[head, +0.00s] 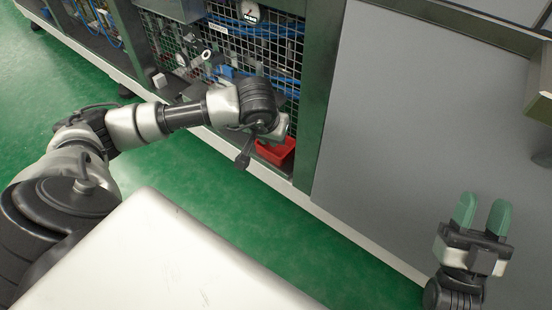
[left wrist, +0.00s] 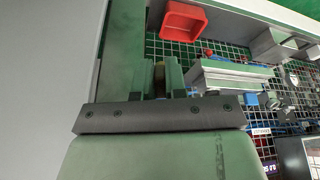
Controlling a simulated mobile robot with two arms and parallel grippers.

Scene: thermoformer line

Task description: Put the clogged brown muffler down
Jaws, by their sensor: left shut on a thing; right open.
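My left gripper (left wrist: 166,76) is shut on the clogged brown muffler (left wrist: 158,73), of which only a small brownish bit shows between the green fingers in the left wrist view. In the head view my left wrist hides the muffler and the fingertips. The left hand is close to the red bin (head: 277,153) at the foot of the mesh panel. That bin (left wrist: 184,21) also shows beyond the fingers in the left wrist view, apart from them, and the part of its inside that shows looks empty. My right gripper (head: 483,216) is open and empty, in front of the grey panel.
A wire mesh panel (head: 277,48) with blue hoses, fittings and a round gauge (head: 250,12) stands behind the left hand. A dark green post (head: 322,95) is right of the bin. The grey panel (head: 420,110) is flat and bare. Green floor (head: 190,165) is clear in front.

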